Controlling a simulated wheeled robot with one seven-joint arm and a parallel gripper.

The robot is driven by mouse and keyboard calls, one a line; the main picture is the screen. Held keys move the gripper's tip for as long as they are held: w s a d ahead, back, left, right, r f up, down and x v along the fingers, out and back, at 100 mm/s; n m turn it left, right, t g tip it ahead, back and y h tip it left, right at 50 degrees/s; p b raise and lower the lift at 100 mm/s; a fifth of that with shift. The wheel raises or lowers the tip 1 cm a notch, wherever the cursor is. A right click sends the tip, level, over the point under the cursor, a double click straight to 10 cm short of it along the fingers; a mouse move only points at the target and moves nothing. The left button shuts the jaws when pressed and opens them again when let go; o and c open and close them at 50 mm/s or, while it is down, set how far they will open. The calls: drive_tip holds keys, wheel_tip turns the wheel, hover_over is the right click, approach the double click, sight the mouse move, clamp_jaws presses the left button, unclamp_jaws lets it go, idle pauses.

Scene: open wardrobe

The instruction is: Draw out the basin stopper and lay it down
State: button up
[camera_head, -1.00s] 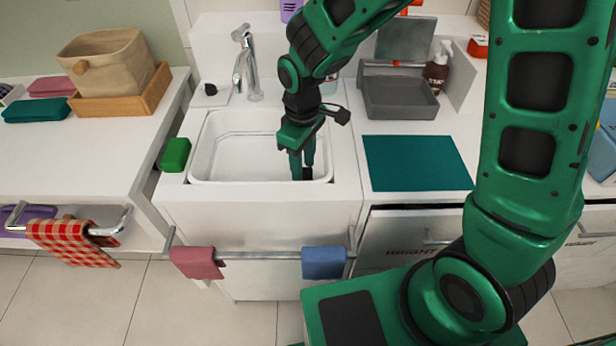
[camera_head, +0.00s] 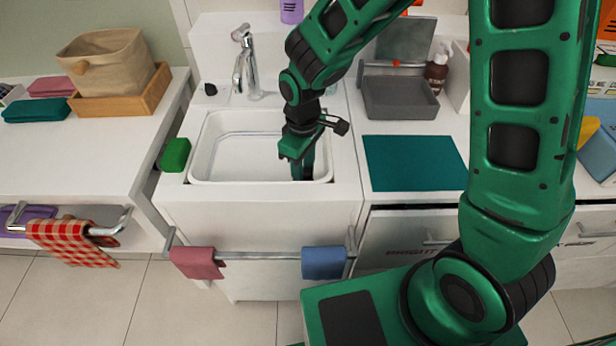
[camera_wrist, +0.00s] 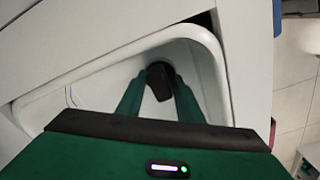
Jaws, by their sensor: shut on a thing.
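My gripper (camera_head: 303,172) points down into the right front part of the white basin (camera_head: 205,150). It is shut on a small black stopper (camera_wrist: 159,80), which shows between the two green fingertips in the wrist view. In the head view the stopper is mostly hidden by the fingers, with only a dark bit at their tips. The stopper is low in the basin, near its front right corner. I cannot tell whether it touches the basin floor.
A faucet (camera_head: 245,68) stands behind the basin. A green sponge (camera_head: 175,155) is at its left edge. A teal mat (camera_head: 414,163) lies bare on the counter to the right, with a grey tray (camera_head: 400,100) behind it. Towels hang on the front rail (camera_head: 260,255).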

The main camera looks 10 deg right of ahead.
clamp_jaws()
drive_tip(key=shift+r, duration=1.35)
idle(1.1)
drive_tip(key=shift+r, duration=1.85)
